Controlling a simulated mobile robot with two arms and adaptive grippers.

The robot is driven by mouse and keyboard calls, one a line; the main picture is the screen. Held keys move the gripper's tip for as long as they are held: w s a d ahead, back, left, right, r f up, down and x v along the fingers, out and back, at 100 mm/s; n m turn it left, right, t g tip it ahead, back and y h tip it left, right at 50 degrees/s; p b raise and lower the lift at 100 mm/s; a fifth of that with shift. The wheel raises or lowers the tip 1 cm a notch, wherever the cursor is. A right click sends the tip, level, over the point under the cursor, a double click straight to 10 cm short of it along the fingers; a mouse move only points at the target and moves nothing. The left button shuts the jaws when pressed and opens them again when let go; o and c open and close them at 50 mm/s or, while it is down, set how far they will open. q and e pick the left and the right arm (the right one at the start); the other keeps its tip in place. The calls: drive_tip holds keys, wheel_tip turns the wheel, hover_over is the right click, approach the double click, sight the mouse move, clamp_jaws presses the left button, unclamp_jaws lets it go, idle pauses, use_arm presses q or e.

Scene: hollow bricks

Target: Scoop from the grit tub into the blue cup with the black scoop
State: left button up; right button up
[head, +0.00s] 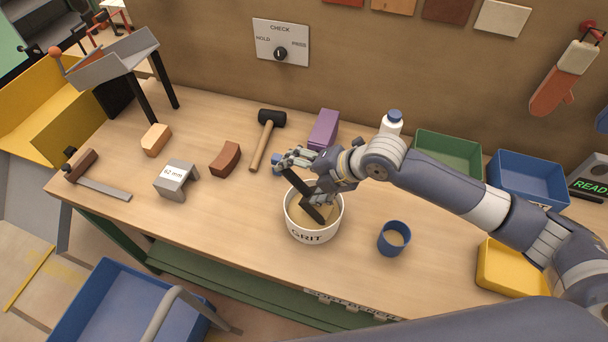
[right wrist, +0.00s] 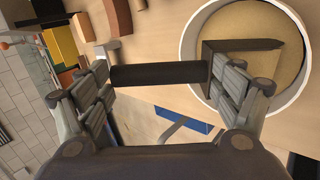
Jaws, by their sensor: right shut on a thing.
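The white grit tub (head: 314,231) stands near the front of the table, with sandy grit inside. My right gripper (head: 305,177) is above it, shut on the handle of the black scoop (head: 313,207). The scoop's lower end is inside the tub; I cannot tell how deep it is in the grit. In the right wrist view the handle (right wrist: 160,76) lies between the fingers and the scoop's far end reaches over the grit in the tub (right wrist: 190,55). The blue cup (head: 393,240) stands upright to the right of the tub, with some sandy material inside. My left gripper is not in view.
Green (head: 447,153) and blue (head: 528,178) bins are at the back right. A yellow bin (head: 510,270) is at the right.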

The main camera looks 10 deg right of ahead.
sight(288, 170)
drive_tip(key=shift+w+a+r+g+h+p, duration=0.45)
drive_tip(key=shift+r+p, duration=0.25)
drive_tip(key=shift+p, duration=0.8)
drive_tip(key=a+p, duration=0.1)
drive_tip(key=p, duration=0.1)
drive_tip(key=w+r+g+h+p, duration=0.1)
drive_tip(key=p, duration=0.1)
drive_tip(key=shift+a+r+h, duration=0.25)
drive_tip(key=shift+a, duration=0.15)
drive_tip(key=shift+w+a+g+h, duration=0.25)
drive_tip(key=shift+a+h, duration=0.15)
drive_tip(key=shift+w+a+r+g+h, duration=0.45)
drive_tip(key=shift+w+a+g+h, duration=0.1)
drive_tip(key=shift+a+h, duration=0.2)
drive_tip(key=shift+w+a+r+g+h, duration=0.45)
drive_tip(key=shift+a+g+h, duration=0.15)
drive_tip(key=shift+h, duration=0.25)
